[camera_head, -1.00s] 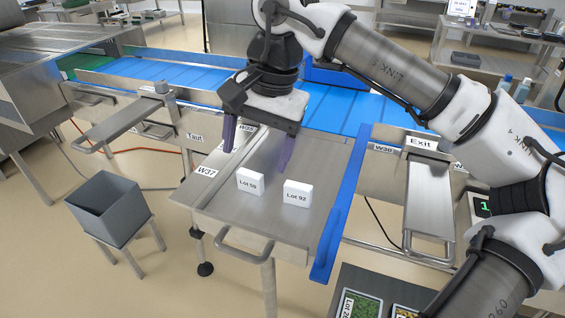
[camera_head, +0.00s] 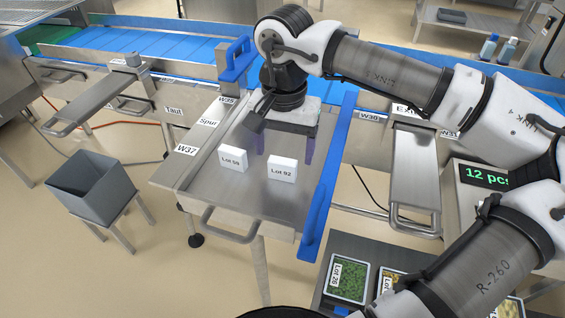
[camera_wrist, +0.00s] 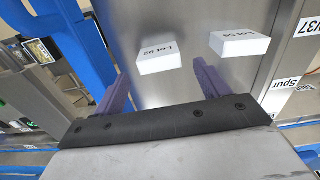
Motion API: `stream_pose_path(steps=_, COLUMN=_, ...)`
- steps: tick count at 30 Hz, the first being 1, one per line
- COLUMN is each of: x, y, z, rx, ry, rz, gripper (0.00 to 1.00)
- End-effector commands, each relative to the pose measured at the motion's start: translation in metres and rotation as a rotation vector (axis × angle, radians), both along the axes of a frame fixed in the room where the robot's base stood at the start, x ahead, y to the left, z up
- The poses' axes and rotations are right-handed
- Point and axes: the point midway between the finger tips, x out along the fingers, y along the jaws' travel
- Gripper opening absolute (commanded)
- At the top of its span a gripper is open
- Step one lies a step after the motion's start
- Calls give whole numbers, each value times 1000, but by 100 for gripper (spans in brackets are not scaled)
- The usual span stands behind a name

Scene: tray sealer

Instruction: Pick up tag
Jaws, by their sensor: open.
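Two white block-like tags stand on the steel table (camera_head: 222,195). The tag marked Lot 59 (camera_head: 233,159) is on the left and the tag marked Lot 92 (camera_head: 282,168) is on the right. My gripper (camera_head: 284,150) is open and empty, with purple fingers pointing down behind the tags, nearer the conveyor. In the wrist view the Lot 92 tag (camera_wrist: 159,55) and the Lot 59 tag (camera_wrist: 240,43) lie beyond the fingertips, apart from them. My gripper (camera_wrist: 160,82) touches neither tag.
A blue rail (camera_head: 329,185) runs along the table's right side. A grey bin (camera_head: 88,188) stands on a stool at the left. A blue conveyor (camera_head: 175,58) runs behind. Trays marked with lots, such as Lot 26 (camera_head: 348,280), sit at the lower right.

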Motion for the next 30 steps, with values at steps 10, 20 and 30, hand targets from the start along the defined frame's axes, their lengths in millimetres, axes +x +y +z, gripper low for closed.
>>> stream_pose_path(steps=10, x=-2, y=1, z=-38, rx=0, ry=1, rz=1, gripper=75)
stream_pose_path(steps=20, x=-1, y=1, z=-39, rx=0, ry=0, rz=1, gripper=56)
stream_pose_path(steps=30, x=-1, y=1, z=-38, rx=0, ry=0, rz=0, gripper=27)
